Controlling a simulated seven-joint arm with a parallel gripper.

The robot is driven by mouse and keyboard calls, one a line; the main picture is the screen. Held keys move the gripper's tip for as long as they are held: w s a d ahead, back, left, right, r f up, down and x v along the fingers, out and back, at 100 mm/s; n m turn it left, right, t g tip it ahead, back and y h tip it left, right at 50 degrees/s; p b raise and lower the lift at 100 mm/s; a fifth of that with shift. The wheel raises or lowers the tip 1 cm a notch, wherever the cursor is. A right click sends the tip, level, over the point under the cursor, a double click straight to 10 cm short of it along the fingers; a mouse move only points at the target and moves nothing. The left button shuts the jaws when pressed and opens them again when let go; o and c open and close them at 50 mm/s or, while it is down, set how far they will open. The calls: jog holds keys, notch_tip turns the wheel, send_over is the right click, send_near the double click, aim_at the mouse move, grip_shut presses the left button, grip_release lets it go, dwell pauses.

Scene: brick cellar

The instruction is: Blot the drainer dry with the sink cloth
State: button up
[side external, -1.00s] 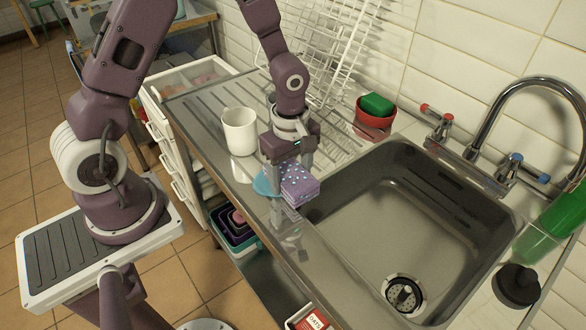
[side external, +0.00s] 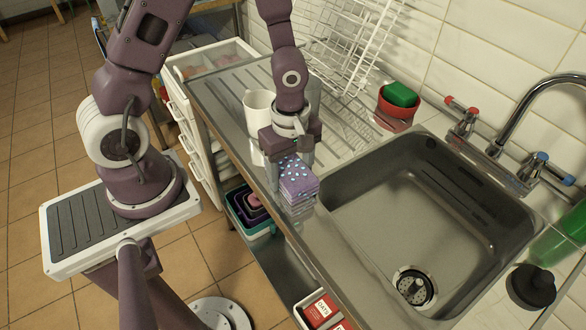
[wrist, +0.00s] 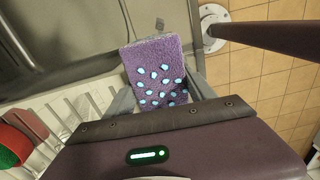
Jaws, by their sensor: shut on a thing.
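My gripper (side external: 290,168) is shut on the sink cloth (side external: 298,184), a folded purple pad with pale blue spots. In the wrist view the cloth (wrist: 158,62) sticks out past the fingers. It is low over the steel at the front of the drainer (side external: 225,95), by the sink's near left corner. I cannot tell whether it touches the steel. The drainer is ridged steel left of the sink. The patch directly under the cloth is hidden.
A white mug (side external: 258,108) stands on the drainer just behind my gripper. A white wire rack (side external: 350,45) leans at the wall. A red bowl with a green sponge (side external: 400,95) sits behind the sink (side external: 430,215). The counter's front edge is close to the cloth.

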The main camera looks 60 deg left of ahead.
aim_at(303, 162)
jog(key=shift+w, duration=1.3)
jog(key=shift+w+r, duration=0.2)
jog(key=shift+w, duration=0.1)
jog(key=shift+w+f, duration=0.25)
jog(key=shift+w, duration=0.45)
jog(key=shift+w+r, duration=0.2)
jog(key=shift+w, duration=0.25)
notch_tip(303, 162, up, 8)
jog(key=shift+s, duration=0.1)
